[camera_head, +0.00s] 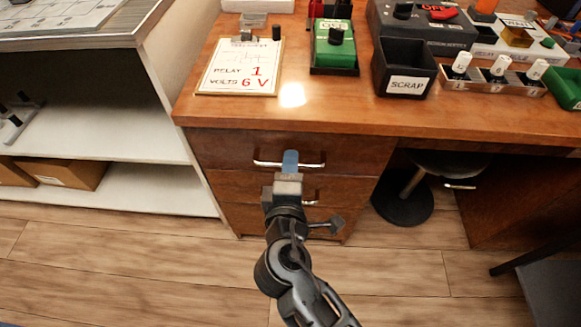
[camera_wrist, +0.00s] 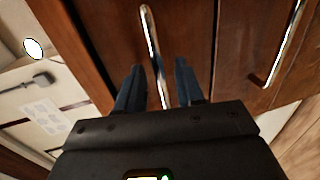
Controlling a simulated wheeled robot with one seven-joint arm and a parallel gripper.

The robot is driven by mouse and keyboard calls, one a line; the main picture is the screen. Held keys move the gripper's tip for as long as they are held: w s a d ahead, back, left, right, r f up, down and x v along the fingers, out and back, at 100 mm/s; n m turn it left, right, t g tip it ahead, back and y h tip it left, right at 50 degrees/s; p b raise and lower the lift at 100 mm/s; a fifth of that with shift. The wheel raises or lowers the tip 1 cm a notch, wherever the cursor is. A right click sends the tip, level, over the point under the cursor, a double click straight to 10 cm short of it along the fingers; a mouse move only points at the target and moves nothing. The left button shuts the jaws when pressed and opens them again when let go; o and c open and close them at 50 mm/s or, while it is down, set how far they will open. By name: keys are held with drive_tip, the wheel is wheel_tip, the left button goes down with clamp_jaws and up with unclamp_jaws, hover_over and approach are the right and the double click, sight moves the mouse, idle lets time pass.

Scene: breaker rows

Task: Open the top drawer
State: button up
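The top drawer (camera_head: 220,150) is the uppermost of a stack of brown wooden drawers under the desk, and it looks shut. Its silver bar handle (camera_head: 312,165) runs across its front. It also shows in the wrist view, where the handle (camera_wrist: 149,32) lies lengthwise on the wood. My gripper (camera_head: 290,158) is at the middle of this handle and hides part of it. In the wrist view my gripper (camera_wrist: 160,82) has its two blue fingers apart, with the handle lying in the gap between them. I cannot tell whether either finger touches it.
A lower drawer's handle (camera_wrist: 284,50) is to the right in the wrist view. The desktop (camera_head: 330,95) above carries a clipboard (camera_head: 243,68), a black scrap bin (camera_head: 404,70) and switch boxes. White shelves (camera_head: 120,140) stand left; a stool (camera_head: 403,203) stands right. Open floor lies in front.

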drive_tip(key=shift+c, duration=0.5)
clamp_jaws()
